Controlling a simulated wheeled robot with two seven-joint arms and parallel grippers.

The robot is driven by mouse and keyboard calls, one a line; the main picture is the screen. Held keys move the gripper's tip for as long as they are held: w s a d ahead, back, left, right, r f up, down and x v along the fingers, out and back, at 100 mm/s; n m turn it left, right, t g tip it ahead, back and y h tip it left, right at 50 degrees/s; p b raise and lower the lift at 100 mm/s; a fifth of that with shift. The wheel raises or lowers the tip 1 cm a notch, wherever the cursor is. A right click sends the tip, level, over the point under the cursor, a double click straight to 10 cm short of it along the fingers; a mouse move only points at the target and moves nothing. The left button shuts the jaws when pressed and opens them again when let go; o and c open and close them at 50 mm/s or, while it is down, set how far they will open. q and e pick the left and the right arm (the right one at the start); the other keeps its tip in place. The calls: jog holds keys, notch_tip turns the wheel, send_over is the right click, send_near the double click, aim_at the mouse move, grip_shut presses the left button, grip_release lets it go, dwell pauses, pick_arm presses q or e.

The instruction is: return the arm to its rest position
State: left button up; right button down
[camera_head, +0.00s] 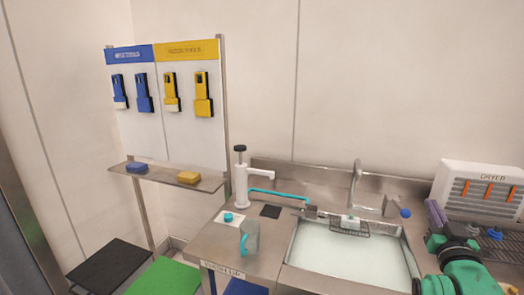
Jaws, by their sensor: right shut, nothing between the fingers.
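My green and black right arm (470,278) comes in at the lower right corner. My right gripper (455,245) is at the dark end of it, shut and empty, in front of the dryer and beside the sink's right edge. Its fingers are small and hard to make out. My left arm and gripper are not in view.
A sink (345,255) with pale water and a faucet (357,185) lies left of my right arm. A white dryer (483,190) and a purple item (436,215) stand close to it. A clear pitcher (250,238) and a pump dispenser (241,185) are on the counter (215,245).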

jog(key=s+a+f+n+g+y, duration=0.1)
jog(key=s+a+f+g, duration=0.15)
jog(key=f, duration=0.45)
jog(key=s+a+f+n+g+y, duration=0.1)
jog(key=s+a+f+g+y, duration=0.2)
jog(key=f, duration=0.4)
jog(key=s+a+f+n+g, duration=0.1)
jog(key=a+f+g, duration=0.1)
jog(key=a+f, duration=0.35)
jog(key=s+a+f+n+g+y, duration=0.1)
jog(key=s+a+f+g, duration=0.3)
jog(key=s+f, duration=0.3)
jog(key=s+a+f+n+g+y, duration=0.1)
jog(key=s+a+f+n+g, duration=0.2)
jog(key=s+f, duration=0.5)
jog(key=s+f+m+g, duration=0.1)
jog(key=s+f, duration=0.1)
jog(key=f, duration=0.8)
jog(key=s+f+g, duration=0.1)
jog(key=s+f, duration=0.1)
jog(key=f, duration=0.8)
jog(key=s+d+f+g, duration=0.1)
jog(key=s+d+f, duration=0.2)
jog(key=s+f, duration=1.1)
jog(key=s, duration=0.3)
